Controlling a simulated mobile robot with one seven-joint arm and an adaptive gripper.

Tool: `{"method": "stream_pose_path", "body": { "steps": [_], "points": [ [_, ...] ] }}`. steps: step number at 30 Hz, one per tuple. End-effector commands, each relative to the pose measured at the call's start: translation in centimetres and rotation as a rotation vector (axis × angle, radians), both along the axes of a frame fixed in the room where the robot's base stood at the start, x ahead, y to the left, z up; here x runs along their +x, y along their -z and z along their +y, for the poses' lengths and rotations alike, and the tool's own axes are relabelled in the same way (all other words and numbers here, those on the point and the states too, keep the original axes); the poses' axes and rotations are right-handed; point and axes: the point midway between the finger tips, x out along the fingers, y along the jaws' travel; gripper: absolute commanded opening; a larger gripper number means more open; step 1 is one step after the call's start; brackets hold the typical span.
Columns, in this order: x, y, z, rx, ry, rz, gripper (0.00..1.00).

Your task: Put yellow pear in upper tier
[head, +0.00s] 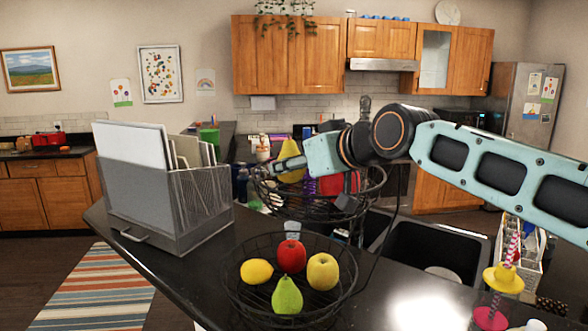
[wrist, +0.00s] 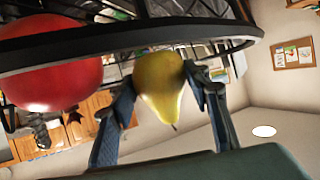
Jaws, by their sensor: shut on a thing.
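The yellow pear (head: 290,148) is at the left part of the upper tier (head: 310,214) of a black wire basket stand in the head view. My gripper (head: 287,164) is shut on it. The wrist view shows the pear (wrist: 158,82) between the two fingers of my gripper (wrist: 163,90), close to the tier's dark rim (wrist: 135,36). I cannot tell whether the pear touches the wire bottom. A red round item (wrist: 50,82) is beside it in the wrist view.
The lower tier (head: 240,304) holds a lemon (head: 256,271), a red apple (head: 291,256), a yellow apple (head: 322,271) and a green pear (head: 287,295). A file holder (head: 170,200) stands left. The sink (head: 430,250) is right.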

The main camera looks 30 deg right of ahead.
Motion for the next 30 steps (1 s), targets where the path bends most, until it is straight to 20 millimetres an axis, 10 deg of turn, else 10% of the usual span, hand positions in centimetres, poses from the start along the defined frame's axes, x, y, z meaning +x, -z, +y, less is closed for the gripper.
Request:
{"method": "stream_pose_path", "body": {
  "steps": [30],
  "points": [
    [0.0, 2.1, 0.0, 0.001, 0.000, -0.003, 0.17]
  ]
}}
